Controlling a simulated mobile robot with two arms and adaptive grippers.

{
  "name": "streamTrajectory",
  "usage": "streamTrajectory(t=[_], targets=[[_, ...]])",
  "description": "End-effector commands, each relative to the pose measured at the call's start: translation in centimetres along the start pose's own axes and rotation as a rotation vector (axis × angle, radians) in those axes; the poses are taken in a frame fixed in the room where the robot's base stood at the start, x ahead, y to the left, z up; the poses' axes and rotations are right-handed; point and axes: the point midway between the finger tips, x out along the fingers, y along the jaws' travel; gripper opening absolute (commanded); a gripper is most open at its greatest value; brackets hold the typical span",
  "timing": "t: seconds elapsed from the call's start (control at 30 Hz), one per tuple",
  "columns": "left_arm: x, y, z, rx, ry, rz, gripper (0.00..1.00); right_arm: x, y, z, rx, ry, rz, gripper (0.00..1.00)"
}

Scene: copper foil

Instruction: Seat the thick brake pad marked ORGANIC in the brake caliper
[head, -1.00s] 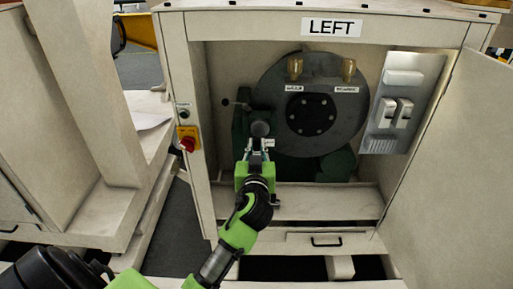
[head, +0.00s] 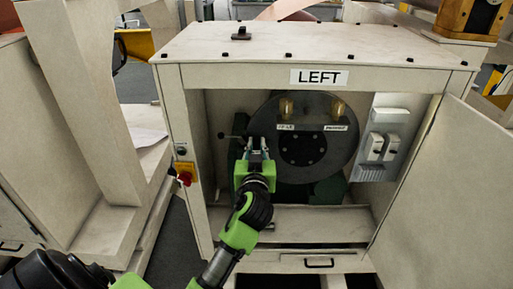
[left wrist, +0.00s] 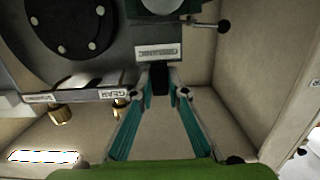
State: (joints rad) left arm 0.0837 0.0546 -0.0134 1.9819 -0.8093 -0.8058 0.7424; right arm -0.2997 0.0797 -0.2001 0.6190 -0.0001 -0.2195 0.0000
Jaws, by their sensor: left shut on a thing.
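My left gripper (head: 258,150) reaches into the cabinet, at the left edge of the dark disc (head: 325,160). In the left wrist view the left gripper (left wrist: 158,82) is shut on a small dark tab. Right beyond it is a grey plate with a white label that seems to read ORGANIC, the brake pad (left wrist: 185,52). The green brake caliper (head: 239,128) is mostly hidden behind the gripper in the head view. A dark green part shows beyond the pad in the left wrist view. I cannot tell how deep the pad sits. My right gripper is not in view.
Two brass fittings (head: 286,107) with labels sit on the disc's upper part. A grey switch panel (head: 383,140) is on the right inner wall. The open door (head: 435,195) stands at right. The cabinet's left post carries a red stop knob (head: 184,178).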

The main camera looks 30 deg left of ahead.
Motion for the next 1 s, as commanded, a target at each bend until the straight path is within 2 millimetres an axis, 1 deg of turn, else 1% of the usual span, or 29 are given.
streamTrajectory(t=[1.0], targets=[[5.2,-0.1,-0.5,0.000,0.003,-0.001,0.00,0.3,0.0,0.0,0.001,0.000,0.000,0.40]])
